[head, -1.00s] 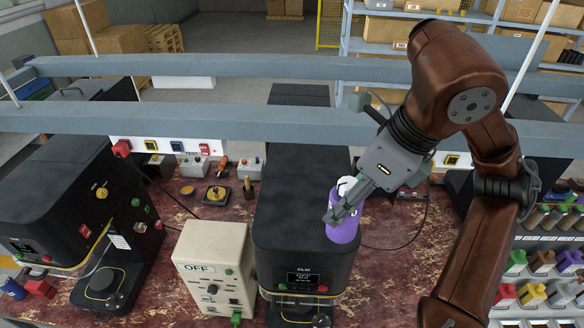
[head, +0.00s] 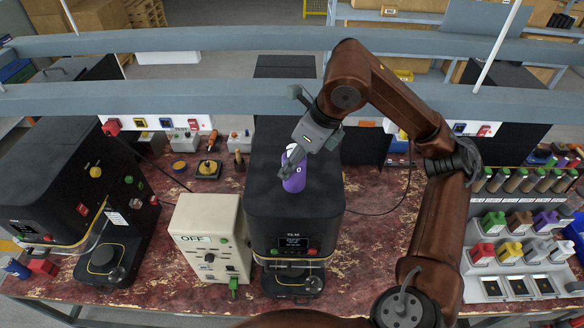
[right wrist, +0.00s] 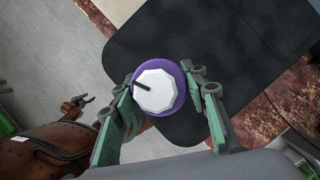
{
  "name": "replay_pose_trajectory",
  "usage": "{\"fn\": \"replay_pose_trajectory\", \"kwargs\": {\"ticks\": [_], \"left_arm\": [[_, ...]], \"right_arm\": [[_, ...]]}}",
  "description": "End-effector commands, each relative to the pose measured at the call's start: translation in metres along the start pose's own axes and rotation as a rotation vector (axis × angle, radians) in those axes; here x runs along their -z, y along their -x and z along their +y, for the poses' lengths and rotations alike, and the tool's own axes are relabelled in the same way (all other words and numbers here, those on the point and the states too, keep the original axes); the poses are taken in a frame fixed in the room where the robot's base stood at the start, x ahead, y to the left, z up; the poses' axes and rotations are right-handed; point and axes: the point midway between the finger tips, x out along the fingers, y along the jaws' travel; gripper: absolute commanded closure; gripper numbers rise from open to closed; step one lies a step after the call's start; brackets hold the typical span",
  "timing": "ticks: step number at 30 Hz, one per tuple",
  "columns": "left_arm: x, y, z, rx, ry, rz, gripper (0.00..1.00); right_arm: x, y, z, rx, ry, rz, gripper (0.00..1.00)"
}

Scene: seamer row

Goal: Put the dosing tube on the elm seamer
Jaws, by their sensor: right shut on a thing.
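The dosing tube (head: 294,180) is a purple cylinder with a white cap, over the top of the elm seamer. It also shows in the right wrist view (right wrist: 176,103), seen from its capped end. My right gripper (head: 292,166) is shut on the tube, with one green finger on each side. The elm seamer (head: 270,215) is the black machine marked ELM at the middle of the bench. I cannot tell whether the tube's base touches its top. What looks like my left gripper (right wrist: 76,109) is small at the left of the right wrist view; its jaws are unclear.
A cream box marked OFF (head: 205,215) stands left of the elm seamer. Another black seamer (head: 60,190) is farther left. A grey rail (head: 200,104) crosses behind. A rack (head: 500,225) of coloured parts and tubes is at the right. The seamer's top is otherwise clear.

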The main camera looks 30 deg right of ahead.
Motion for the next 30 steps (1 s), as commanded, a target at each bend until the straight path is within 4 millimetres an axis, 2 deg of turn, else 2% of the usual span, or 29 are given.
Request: {"fn": "replay_pose_trajectory", "kwargs": {"ticks": [1,3,9,12,15,22,23,30], "left_arm": [[0.005,0.003,0.000,0.000,-0.001,0.004,0.57],[0.001,0.007,0.000,-0.001,0.000,-0.001,0.57],[-0.050,0.018,0.005,-0.004,0.012,-0.065,0.57],[-0.059,0.018,0.006,-0.005,0.014,-0.077,0.57],[-0.053,0.017,0.005,-0.005,0.013,-0.070,0.57],[-0.024,0.010,0.003,-0.003,0.007,-0.031,0.57],[-0.021,0.011,0.003,-0.002,0.007,-0.028,0.57],[-0.019,0.011,0.002,-0.002,0.006,-0.026,0.57]], "right_arm": [[0.001,-0.005,-0.001,-0.001,0.000,0.003,0.87],[0.004,-0.013,-0.002,-0.002,0.000,0.005,0.87],[0.008,-0.029,-0.002,-0.002,0.001,0.003,0.87],[0.009,-0.031,-0.002,-0.001,0.001,0.002,0.87],[0.009,-0.031,-0.002,-0.001,0.000,0.002,0.87],[0.011,-0.035,-0.002,-0.001,0.000,0.002,0.87],[0.011,-0.035,-0.002,-0.001,0.000,0.002,0.58],[0.010,-0.034,-0.002,-0.001,0.001,0.002,0.42]]}}
